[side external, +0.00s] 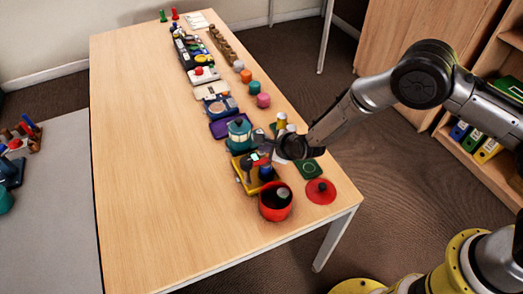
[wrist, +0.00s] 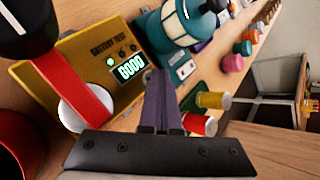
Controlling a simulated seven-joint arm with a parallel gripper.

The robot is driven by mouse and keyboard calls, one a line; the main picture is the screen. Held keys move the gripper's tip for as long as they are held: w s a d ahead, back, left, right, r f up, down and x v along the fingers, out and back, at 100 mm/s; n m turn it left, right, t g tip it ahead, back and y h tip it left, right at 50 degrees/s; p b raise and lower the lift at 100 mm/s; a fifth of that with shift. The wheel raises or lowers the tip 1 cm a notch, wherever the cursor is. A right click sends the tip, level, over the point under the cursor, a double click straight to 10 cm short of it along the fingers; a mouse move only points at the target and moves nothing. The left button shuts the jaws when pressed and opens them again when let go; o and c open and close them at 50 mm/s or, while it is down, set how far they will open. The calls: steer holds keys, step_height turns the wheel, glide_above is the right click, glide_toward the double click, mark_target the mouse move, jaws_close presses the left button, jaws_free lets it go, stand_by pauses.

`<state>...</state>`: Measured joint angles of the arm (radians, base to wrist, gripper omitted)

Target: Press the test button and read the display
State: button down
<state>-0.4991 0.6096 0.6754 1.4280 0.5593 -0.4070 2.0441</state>
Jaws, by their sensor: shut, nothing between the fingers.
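The yellow battery tester (wrist: 75,45) fills the left of the wrist view, labelled "BATTERY TEST". Its display (wrist: 129,68) is lit and reads "GOOD", with a green light (wrist: 110,62) glowing beside it. A red bar (wrist: 75,85) and a round white part (wrist: 85,108) are on the tester; I cannot tell which part is the test button. The tester also shows in the side view (side external: 240,178), partly hidden by my gripper. My gripper (wrist: 158,78) is shut and empty, its tips close to the tester's edge by the display; contact is unclear.
A teal lantern (side external: 239,133) stands just behind the tester. A red pot (side external: 276,206) stands at its near side, with a red disc (side external: 321,198) and green card (side external: 308,177) to the right. Several small items line the table (side external: 150,170); its left half is clear.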

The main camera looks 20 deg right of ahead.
steer(key=shift+r, duration=0.75)
steer(key=shift+r, duration=0.1)
step_height(320, 180, up, 5)
steer(key=shift+f, duration=0.1)
stand_by(0.9)
